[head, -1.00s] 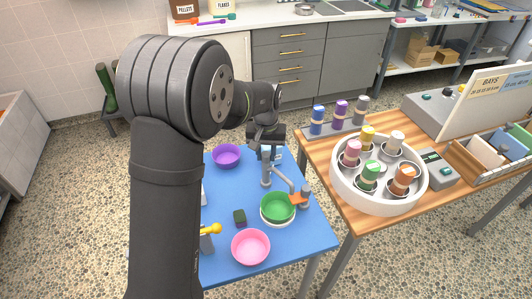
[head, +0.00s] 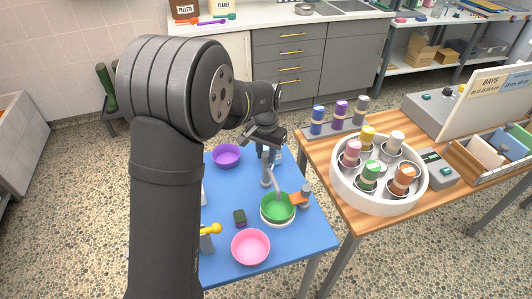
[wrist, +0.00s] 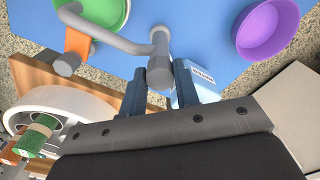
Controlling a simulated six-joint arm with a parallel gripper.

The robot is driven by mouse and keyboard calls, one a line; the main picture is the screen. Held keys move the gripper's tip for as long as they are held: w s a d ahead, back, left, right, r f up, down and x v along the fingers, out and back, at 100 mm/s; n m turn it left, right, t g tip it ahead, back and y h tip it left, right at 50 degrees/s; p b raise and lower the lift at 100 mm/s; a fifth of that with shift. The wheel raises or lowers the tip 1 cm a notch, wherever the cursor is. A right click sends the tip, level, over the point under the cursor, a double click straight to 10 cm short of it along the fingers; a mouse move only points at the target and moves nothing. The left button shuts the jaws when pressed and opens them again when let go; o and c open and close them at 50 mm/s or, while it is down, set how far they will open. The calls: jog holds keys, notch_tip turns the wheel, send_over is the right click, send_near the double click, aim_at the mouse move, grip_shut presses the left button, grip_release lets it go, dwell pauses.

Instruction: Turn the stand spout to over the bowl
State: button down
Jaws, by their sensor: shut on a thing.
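The grey stand spout (head: 273,180) rises from the blue table, and its bent arm reaches down toward the viewer. In the head view its tip is over the green bowl (head: 277,209), inside the far rim. In the wrist view the spout (wrist: 120,42) also reaches across the green bowl (wrist: 102,16). My gripper (head: 267,150) is at the top of the stand. In the wrist view its two fingers (wrist: 158,72) are on either side of the grey upright part of the spout. The exact contact is partly hidden.
An orange piece with a grey post (head: 304,192) stands right beside the green bowl. A pink bowl (head: 250,247), purple bowl (head: 226,155), dark green block (head: 239,217) and yellow-topped tap (head: 209,230) share the blue table. A wooden table with a white carousel (head: 345,198) stands to the right.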

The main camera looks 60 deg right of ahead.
jog(key=c, duration=1.1)
grip_release()
notch_tip(320, 180, up, 17)
jog(key=shift+r, duration=0.2)
notch_tip(320, 180, down, 17)
jog(key=shift+f, duration=0.2)
dwell(0.3)
jog(key=shift+r, duration=0.1)
